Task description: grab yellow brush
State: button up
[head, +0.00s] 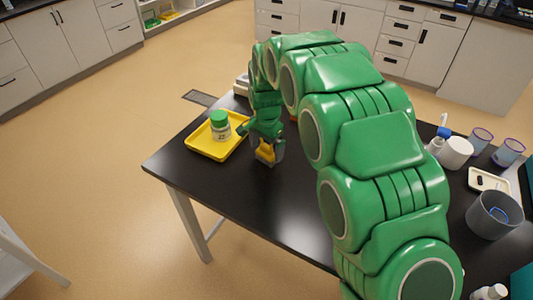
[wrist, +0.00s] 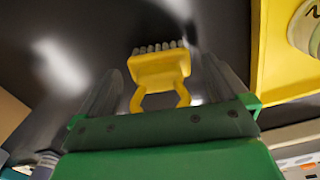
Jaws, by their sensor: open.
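The yellow brush (head: 265,153) is on the black table, right of the yellow tray, partly hidden by my gripper (head: 268,158). In the wrist view, the brush (wrist: 160,68) has a row of pale bristles at its far end and a forked handle toward my palm. My gripper (wrist: 161,84) is open, with one dark finger on each side of the brush. Gaps show between the brush and both fingers. The height of the fingers above the table is hard to tell.
A yellow tray (head: 194,142) holding a green-capped white jar (head: 220,125) stands close left of my gripper. A grey bin (head: 493,214), cups and a white tray (head: 476,187) are at the table's right. The near left tabletop is clear.

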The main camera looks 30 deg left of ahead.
jog(key=shift+f, duration=0.1)
jog(key=shift+c, duration=0.5)
jog(key=c, duration=0.9)
jog(key=shift+c, duration=0.2)
